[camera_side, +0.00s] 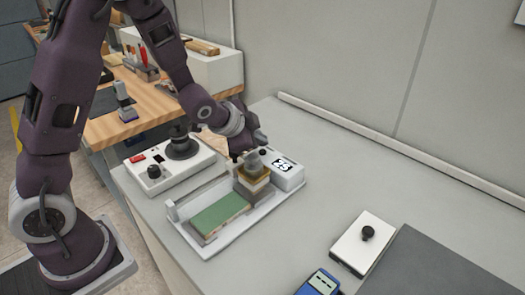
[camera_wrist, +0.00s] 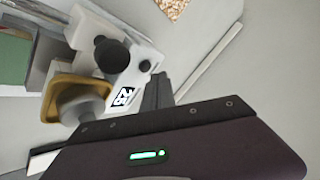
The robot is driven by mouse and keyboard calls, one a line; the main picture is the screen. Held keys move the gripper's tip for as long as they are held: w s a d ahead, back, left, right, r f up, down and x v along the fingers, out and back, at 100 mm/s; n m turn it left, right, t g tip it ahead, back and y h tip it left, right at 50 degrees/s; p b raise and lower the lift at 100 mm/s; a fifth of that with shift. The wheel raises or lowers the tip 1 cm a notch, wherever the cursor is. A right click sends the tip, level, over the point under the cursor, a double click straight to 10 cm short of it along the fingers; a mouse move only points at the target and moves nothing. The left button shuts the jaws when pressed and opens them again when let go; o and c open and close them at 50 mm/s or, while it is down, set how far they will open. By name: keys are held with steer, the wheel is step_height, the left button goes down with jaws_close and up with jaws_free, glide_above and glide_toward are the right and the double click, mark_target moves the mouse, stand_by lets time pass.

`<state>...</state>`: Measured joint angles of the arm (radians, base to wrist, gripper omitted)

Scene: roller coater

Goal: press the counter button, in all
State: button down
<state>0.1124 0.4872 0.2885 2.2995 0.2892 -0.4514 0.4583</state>
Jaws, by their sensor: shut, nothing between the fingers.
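The white counter (camera_side: 289,174) stands behind the coater bed, with a two-digit display (camera_side: 283,164) on its face. In the wrist view the counter (camera_wrist: 138,52) shows its display (camera_wrist: 123,97), a large black knob (camera_wrist: 112,55) and a smaller black knob (camera_wrist: 145,66); I cannot tell which is the button. My gripper (camera_side: 238,156) is over the counter's far left part, partly hiding it. In the wrist view its dark fingers (camera_wrist: 158,80) are shut and empty, their tips beside the smaller knob. Contact cannot be told.
A tan block with a grey knob (camera_side: 253,165) stands on the coater bed beside a green plate (camera_side: 220,213). A white control box (camera_side: 170,168) is to the left. A white pad with a black knob (camera_side: 362,245) and a blue device (camera_side: 320,284) lie right. Bench between is clear.

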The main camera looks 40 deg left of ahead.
steer(key=shift+f, duration=0.45)
steer(key=shift+s+f, duration=0.3)
steer(key=shift+f, duration=0.3)
stand_by(0.4)
steer(key=shift+d+f, duration=0.2)
stand_by(0.6)
steer(key=shift+r, duration=0.1)
steer(key=shift+s+d+r, duration=0.1)
steer(key=shift+d+r, duration=0.05)
steer(key=shift+r, duration=0.2)
steer(key=shift+w+r, duration=0.2)
steer(key=shift+r, duration=2.55)
